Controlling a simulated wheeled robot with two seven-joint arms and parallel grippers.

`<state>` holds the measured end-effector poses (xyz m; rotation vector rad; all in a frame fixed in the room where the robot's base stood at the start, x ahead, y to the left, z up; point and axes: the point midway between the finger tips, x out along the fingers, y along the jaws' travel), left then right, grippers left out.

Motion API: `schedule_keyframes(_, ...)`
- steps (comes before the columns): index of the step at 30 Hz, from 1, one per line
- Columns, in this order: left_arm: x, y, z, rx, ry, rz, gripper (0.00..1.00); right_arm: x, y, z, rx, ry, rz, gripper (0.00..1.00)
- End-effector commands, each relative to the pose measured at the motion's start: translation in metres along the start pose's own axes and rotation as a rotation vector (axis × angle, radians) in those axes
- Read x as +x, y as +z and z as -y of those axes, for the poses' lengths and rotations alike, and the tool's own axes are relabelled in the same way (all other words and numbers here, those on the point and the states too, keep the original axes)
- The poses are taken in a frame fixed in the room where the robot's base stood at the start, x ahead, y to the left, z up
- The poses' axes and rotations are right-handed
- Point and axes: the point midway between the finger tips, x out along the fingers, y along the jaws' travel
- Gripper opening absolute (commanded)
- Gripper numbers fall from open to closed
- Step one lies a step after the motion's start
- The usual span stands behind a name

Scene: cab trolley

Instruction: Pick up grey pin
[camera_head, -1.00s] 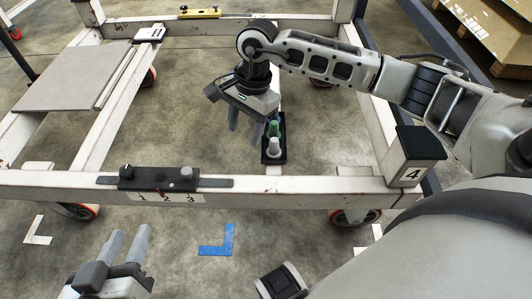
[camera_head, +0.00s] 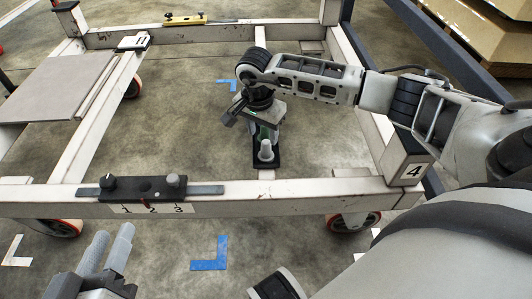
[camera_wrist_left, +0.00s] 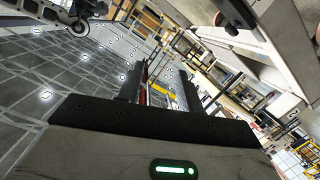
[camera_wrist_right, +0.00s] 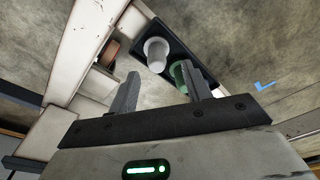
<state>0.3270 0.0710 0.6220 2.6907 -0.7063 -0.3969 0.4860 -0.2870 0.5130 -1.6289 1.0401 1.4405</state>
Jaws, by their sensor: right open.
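The grey pin (camera_head: 266,150) stands upright in the front end of a small black tray (camera_head: 267,167) on the trolley's cross bar. In the right wrist view, the pale grey pin (camera_wrist_right: 156,52) stands in the tray beside a green pin (camera_wrist_right: 178,70). My right gripper (camera_head: 259,128) points down over the back of the tray. Its fingers are apart and empty; one lies close to the green pin in the right wrist view, contact unclear. My left gripper (camera_head: 106,247) is open and empty in front of the trolley.
A black block (camera_head: 142,187) with a black knob, a grey knob and labels 1, 2, 3 sits on the front beam (camera_head: 300,198). A grey panel (camera_head: 55,88) covers the left side. A yellow level (camera_head: 185,19) lies on the back beam.

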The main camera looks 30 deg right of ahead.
Motion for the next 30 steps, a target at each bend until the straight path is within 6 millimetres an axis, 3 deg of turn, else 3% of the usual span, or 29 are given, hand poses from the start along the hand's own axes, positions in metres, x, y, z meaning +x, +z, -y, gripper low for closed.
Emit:
schedule_keyframes(5, 0.002, 0.009, 0.001, -0.041, 0.020, -0.011, 0.36, 0.029, -0.002, -0.006, 0.003, 0.004, 0.002, 0.49)
schedule_keyframes(9, 0.002, -0.001, -0.004, -0.075, 0.048, -0.051, 0.36, 0.047, -0.002, -0.006, 0.001, 0.003, 0.001, 0.49)
schedule_keyframes(17, 0.002, -0.011, -0.008, -0.086, 0.061, -0.077, 0.36, 0.048, -0.003, -0.005, 0.001, 0.001, 0.000, 0.49)
schedule_keyframes(22, 0.002, -0.011, -0.008, -0.084, 0.060, -0.076, 0.36, 0.048, -0.003, -0.005, 0.001, 0.001, 0.001, 0.01)
schedule_keyframes(30, 0.002, -0.008, -0.007, -0.085, 0.057, -0.069, 0.36, 0.047, -0.003, -0.005, 0.001, 0.000, 0.000, 0.00)
